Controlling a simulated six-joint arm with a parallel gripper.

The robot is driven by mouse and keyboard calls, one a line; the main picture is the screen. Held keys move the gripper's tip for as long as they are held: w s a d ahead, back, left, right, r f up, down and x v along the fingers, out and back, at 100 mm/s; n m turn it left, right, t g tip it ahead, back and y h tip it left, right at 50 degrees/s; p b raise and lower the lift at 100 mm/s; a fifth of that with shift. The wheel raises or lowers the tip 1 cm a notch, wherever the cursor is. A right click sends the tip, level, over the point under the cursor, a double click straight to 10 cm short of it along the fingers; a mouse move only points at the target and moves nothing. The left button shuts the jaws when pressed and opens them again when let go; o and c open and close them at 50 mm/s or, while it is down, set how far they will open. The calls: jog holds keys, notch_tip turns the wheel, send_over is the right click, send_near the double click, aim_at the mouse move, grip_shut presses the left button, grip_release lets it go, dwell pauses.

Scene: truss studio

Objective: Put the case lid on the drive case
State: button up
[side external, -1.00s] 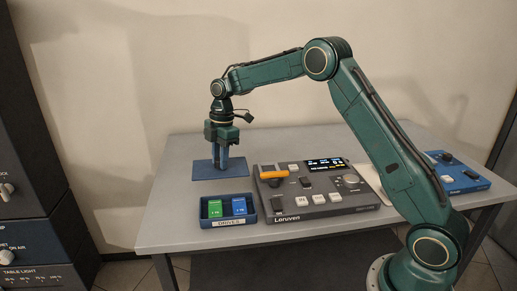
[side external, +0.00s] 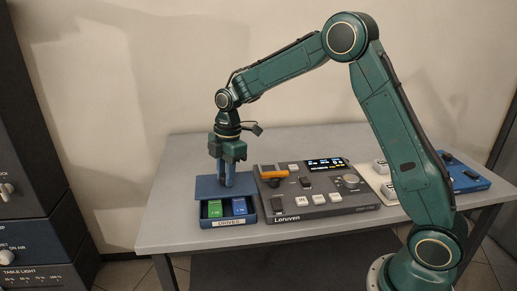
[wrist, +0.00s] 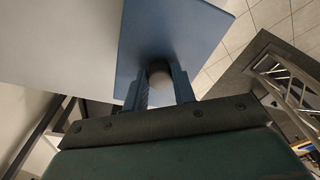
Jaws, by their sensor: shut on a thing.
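My gripper (side external: 228,181) is shut on the round knob (wrist: 160,86) of the case lid. The case lid (side external: 206,187) is a flat blue plate, held roughly level over the back part of the drive case. It also shows in the wrist view (wrist: 175,30). The drive case (side external: 262,215) is an open dark blue box with a "DRIVES" label on its front. A green drive (side external: 215,209) and a blue drive (side external: 239,206) show in its front part. The lid hides the rear of the case. I cannot tell whether lid and case touch.
A grey control panel (side external: 330,205) with an orange-handled lever (side external: 274,173) stands close right of the case. A pale panel (side external: 378,176) and a blue device (side external: 464,176) are further right. The table (side external: 165,230) is clear left of the case.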

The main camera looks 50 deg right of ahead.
jog(key=shift+f, duration=2.75)
jog(key=shift+f, duration=0.65)
jog(key=o, duration=0.7)
jog(key=shift+r, duration=0.15)
jog(key=shift+s+d+r, duration=0.1)
jog(key=shift+d+r, duration=0.1)
jog(key=shift+r, duration=1.55)
jog(key=shift+w+d+r, duration=0.1)
jog(key=shift+d+r, duration=0.15)
jog(key=shift+r, duration=1.5)
jog(key=shift+s+d+r, duration=0.1)
jog(key=shift+d+r, duration=0.1)
jog(key=shift+r, duration=1.65)
